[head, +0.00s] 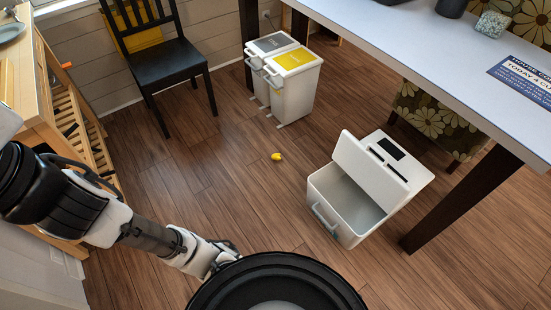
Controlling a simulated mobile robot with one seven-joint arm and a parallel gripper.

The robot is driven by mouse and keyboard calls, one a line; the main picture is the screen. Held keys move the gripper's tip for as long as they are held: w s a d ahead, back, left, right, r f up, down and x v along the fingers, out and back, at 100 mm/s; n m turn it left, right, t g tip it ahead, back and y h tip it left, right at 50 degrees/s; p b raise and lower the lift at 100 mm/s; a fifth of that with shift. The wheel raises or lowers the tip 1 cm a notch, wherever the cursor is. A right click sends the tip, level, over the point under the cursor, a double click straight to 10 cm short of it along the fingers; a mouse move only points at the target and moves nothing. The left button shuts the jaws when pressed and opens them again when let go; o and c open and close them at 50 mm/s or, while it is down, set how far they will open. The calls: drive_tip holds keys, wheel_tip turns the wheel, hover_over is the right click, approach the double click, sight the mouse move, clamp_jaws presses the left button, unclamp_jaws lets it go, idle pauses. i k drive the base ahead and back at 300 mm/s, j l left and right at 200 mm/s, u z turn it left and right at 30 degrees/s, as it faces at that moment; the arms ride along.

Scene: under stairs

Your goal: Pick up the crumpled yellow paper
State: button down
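The crumpled yellow paper (277,156) is a small yellow lump lying on the wooden floor near the middle of the head view. It lies left of the open white bin and in front of the two standing bins. My arm comes in from the left edge and reaches toward the bottom centre. Its end (222,262) is low in the picture, nearer to me than the paper and well apart from it. The gripper's fingers cannot be made out there, partly behind my round black base.
An open white bin (325,183) stands right of the paper. Two bins with grey and yellow lids (293,59) stand behind it. A black chair (163,61), a wooden shelf unit (38,95) and a white table (440,60) with dark legs surround clear floor.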

sight(277, 156)
drive_tip(key=i, duration=0.75)
drive_tip(key=i+l, duration=0.15)
drive_tip(key=i, duration=0.55)
drive_tip(key=j+u, duration=0.05)
